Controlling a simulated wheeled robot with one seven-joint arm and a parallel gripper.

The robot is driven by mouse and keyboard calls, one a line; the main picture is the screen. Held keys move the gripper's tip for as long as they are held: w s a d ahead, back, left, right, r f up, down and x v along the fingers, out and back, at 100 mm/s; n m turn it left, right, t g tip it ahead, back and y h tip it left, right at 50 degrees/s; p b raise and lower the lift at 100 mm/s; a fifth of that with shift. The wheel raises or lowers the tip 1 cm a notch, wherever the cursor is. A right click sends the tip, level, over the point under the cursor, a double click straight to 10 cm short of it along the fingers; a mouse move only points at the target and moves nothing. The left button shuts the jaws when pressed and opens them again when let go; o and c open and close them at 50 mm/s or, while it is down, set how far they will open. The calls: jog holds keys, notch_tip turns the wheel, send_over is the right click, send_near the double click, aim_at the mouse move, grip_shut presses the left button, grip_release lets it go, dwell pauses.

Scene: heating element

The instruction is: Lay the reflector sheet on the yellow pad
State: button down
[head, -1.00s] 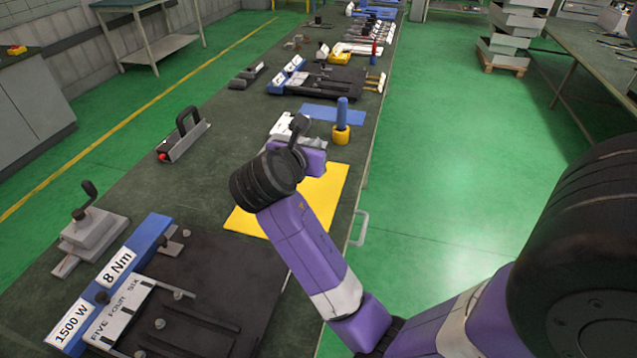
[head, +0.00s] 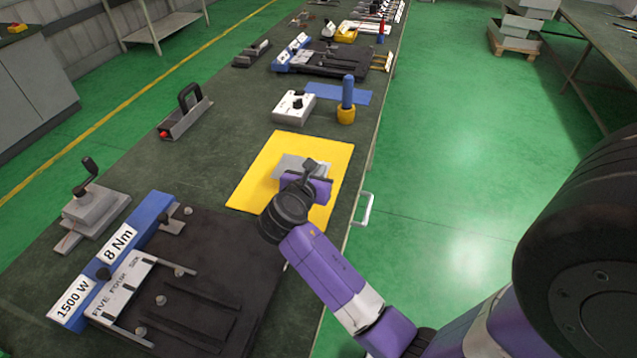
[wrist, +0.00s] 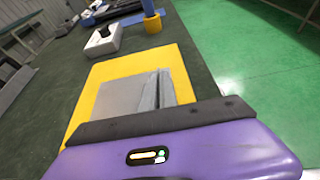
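The reflector sheet, a thin grey plate (head: 290,166), is over the yellow pad (head: 262,165) in the head view, near its middle. In the wrist view, the sheet (wrist: 115,98) lies inside the outline of the yellow pad (wrist: 178,72), with a raised or streaked strip along its right side. I cannot tell whether it touches the pad. My purple gripper (head: 308,182) is low over the pad. Its dark finger edge (wrist: 150,122) meets the sheet's near edge and appears shut on it. The second finger and the grip itself are hidden.
A black plate fixture (head: 215,275) lies nearer, and a black-handled tool (head: 186,112) stands to the left.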

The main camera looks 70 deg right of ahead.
jog(key=shift+f, duration=2.05)
jog(key=shift+f, duration=0.1)
jog(key=c, duration=1.6)
grip_release()
jog(key=shift+c, duration=0.2)
jog(key=shift+a, duration=0.2)
jog(key=v, duration=1.2)
jog(key=shift+d, duration=0.1)
jog(key=shift+w, duration=0.1)
